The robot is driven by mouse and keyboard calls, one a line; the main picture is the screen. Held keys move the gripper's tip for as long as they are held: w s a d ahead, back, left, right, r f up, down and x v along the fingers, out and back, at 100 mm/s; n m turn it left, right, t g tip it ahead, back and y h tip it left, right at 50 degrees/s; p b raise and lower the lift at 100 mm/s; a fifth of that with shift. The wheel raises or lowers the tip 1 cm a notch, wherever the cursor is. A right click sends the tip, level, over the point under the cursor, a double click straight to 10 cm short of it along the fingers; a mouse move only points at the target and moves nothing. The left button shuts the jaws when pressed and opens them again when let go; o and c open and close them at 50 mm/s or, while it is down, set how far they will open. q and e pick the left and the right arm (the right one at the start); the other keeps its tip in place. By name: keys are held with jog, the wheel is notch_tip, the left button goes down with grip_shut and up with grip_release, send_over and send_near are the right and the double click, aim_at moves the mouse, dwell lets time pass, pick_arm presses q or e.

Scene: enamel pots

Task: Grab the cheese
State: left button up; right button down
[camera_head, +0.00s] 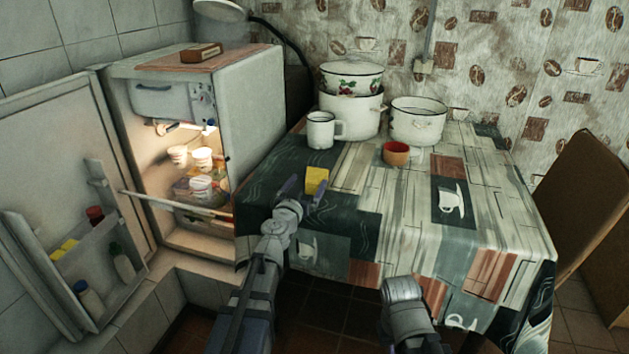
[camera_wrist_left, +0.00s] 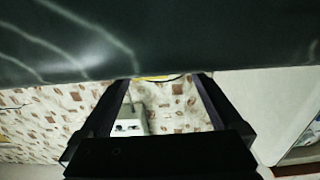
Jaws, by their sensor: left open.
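The cheese is a yellow block (camera_head: 316,178) on the patterned tablecloth, near the table's left edge. My left gripper (camera_head: 303,187) is open and empty just in front of it, its two dark fingers spread at the near side of the block. In the left wrist view a thin yellow sliver (camera_wrist_left: 158,78) shows between the fingertips, mostly hidden by the dark cloth-covered surface across the top. My right arm enters at the bottom of the head view, but its gripper fingers do not show.
The lit fridge (camera_head: 262,110) stands open at left. The table's front right is clear.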

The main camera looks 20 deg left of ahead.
aim_at(314, 174)
pick_arm(q)
jog(key=shift+w+d+f, duration=0.1)
jog(key=shift+w+d, duration=0.05)
jog(key=shift+w, duration=1.35)
jog(key=shift+w+d+f, duration=0.1)
jog(key=shift+w+d, duration=0.05)
jog(key=shift+w, duration=1.3)
jog(key=shift+s, duration=0.1)
jog(key=c, duration=1.4)
jog(key=shift+r, duration=0.1)
